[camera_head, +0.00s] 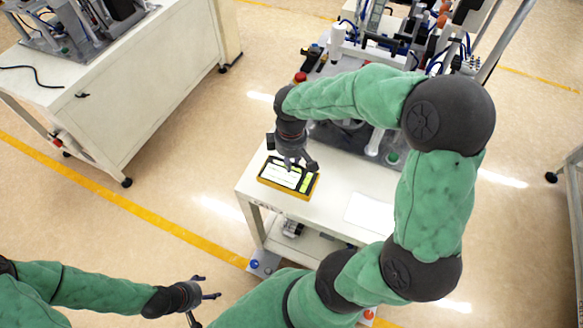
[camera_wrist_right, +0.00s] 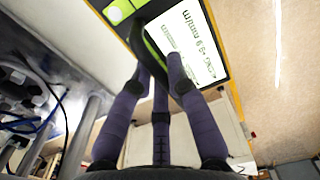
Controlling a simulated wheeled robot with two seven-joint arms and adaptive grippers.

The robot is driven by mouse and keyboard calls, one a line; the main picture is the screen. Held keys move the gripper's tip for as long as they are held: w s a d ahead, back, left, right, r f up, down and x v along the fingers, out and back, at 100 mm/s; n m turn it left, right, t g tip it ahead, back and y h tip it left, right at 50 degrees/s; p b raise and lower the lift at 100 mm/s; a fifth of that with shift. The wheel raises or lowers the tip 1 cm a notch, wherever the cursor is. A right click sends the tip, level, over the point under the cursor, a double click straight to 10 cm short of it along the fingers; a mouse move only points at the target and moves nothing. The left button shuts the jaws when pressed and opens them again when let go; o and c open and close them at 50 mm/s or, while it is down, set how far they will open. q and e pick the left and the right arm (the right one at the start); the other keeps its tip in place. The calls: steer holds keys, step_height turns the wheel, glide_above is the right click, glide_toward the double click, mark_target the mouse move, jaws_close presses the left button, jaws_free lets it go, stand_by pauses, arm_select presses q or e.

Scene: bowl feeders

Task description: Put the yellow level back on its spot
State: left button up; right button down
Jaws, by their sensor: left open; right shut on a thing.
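The yellow level (camera_head: 314,187) is a flat yellow-rimmed block with a white printed face and bright green vials. It is at the left end of the white table (camera_head: 257,205), close to the edge; I cannot tell whether it touches the tabletop. My right gripper (camera_head: 296,166) points down over it, shut on it. In the right wrist view the gripper's dark fingers (camera_wrist_right: 165,72) close at the level (camera_wrist_right: 236,97), beside its white face, hiding part of it. My left gripper (camera_head: 208,287) is open and empty, low at the left over the floor, away from the table.
A white rectangle (camera_head: 370,213) lies on the front right of the table. A feeder machine with a red button (camera_head: 300,77) stands behind, partly hidden by my right arm. Another white bench (camera_head: 140,100) is at the left, with open floor between.

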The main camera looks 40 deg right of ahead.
steer(key=w+d+f+b, duration=0.1)
steer(key=f, duration=0.2)
steer(key=w+d+f+b, duration=0.1)
steer(key=f, duration=0.2)
steer(key=w+d+f, duration=0.1)
steer(key=f, duration=0.1)
steer(key=shift+w+f+b, duration=0.2)
steer(key=shift+f+b, duration=0.2)
steer(key=c, duration=1.2)
jaws_free()
step_height(320, 180, up, 12)
steer(key=p, duration=0.3)
steer(key=shift+p, duration=0.4)
steer(key=shift+s, duration=0.1)
